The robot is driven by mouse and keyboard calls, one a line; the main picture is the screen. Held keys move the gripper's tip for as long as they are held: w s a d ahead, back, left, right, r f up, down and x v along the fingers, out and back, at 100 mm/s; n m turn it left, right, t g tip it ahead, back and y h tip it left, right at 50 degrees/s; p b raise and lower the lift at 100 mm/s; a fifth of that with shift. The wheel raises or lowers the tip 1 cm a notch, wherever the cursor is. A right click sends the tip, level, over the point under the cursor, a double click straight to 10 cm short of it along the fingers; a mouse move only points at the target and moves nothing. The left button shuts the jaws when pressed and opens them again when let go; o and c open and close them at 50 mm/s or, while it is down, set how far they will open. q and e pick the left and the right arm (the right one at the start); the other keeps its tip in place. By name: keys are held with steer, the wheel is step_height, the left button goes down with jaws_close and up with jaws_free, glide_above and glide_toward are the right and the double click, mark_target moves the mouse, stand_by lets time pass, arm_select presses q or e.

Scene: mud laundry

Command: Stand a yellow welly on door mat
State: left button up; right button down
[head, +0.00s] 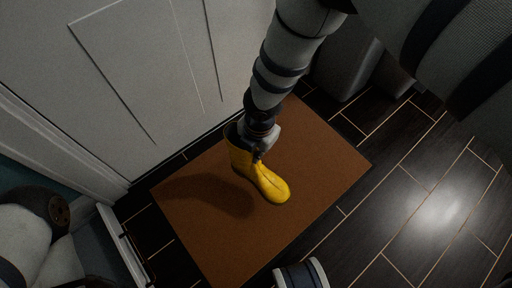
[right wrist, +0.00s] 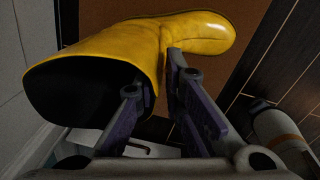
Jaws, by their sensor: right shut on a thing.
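A yellow welly (head: 262,178) is over the brown door mat (head: 225,245) in the head view, its toe towards the lower right. My right gripper (head: 260,153) is shut on the welly's shaft from above. In the right wrist view the welly (right wrist: 120,50) lies across the top, with its dark opening at the left and its toe at the right. The gripper's fingers (right wrist: 163,90) are at the shaft. A shadow beside the welly suggests it is held above the mat; the gap under its sole is hidden. My left gripper is not in view.
A pale panelled door or wall (head: 130,70) stands along the mat's upper left side. Dark tiled floor (head: 430,200) lies clear at the right. A grey bin-like object (head: 345,70) stands beyond the mat. A white banded cylinder (head: 302,275) is at the bottom edge.

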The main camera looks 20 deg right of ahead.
arm_select(q)
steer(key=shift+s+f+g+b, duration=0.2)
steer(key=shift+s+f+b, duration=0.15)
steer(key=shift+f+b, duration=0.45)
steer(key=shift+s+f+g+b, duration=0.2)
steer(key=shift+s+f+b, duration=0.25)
steer(key=shift+b, duration=0.55)
arm_select(e)
steer(key=shift+f, duration=3.4)
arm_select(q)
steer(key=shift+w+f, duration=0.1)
arm_select(e)
steer(key=shift+s, duration=0.1)
steer(key=shift+f, duration=0.1)
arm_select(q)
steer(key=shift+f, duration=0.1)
arm_select(e)
steer(key=shift+f, duration=0.45)
arm_select(q)
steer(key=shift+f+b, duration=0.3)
steer(key=shift+b, duration=0.15)
arm_select(e)
steer(key=shift+f, duration=0.6)
